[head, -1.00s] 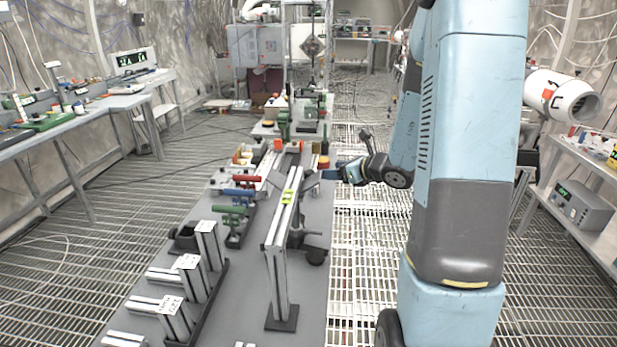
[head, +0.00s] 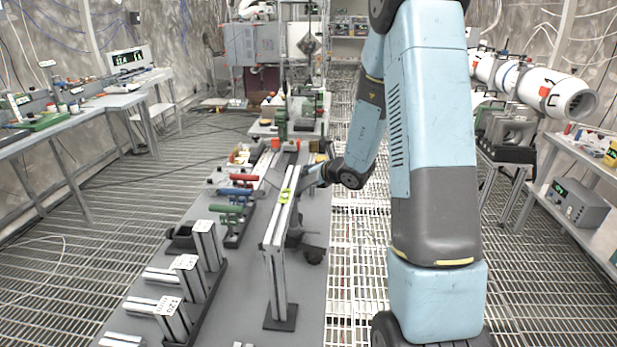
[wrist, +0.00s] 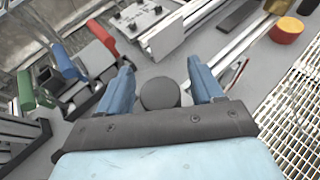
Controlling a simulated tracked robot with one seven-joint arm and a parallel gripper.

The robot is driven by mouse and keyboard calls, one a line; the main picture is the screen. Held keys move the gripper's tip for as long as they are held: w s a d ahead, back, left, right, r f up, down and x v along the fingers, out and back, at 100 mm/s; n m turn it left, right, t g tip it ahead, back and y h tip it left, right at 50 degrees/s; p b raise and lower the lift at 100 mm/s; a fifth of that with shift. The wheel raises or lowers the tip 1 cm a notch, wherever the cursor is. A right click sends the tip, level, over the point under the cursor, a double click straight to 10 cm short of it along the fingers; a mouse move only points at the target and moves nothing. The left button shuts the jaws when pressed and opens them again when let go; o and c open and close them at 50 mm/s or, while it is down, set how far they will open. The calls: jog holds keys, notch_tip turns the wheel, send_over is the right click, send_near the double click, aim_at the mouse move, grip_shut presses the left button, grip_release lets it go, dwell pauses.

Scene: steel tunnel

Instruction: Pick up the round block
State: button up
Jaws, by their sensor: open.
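A dark grey round block (wrist: 160,92) shows between my blue fingers in the wrist view, its lower edge hidden by my gripper's palm. My gripper (wrist: 160,66) is open, with a finger on each side of the block and a visible gap to both. I cannot tell how high the fingers are above the bench. In the head view my gripper (head: 309,175) is over the right side of the long grey bench, by the upright aluminium profile; the grey block cannot be made out there.
An orange-yellow round piece (wrist: 287,30) stands at the upper right of the wrist view. Red (wrist: 102,34), blue (wrist: 62,62) and green (wrist: 25,90) handled clamps stand to the left. An aluminium profile frame (head: 280,235) rises from the bench (head: 235,310). Grated floor lies right.

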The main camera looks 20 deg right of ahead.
jog(key=c, duration=1.1)
jog(key=shift+c, duration=0.2)
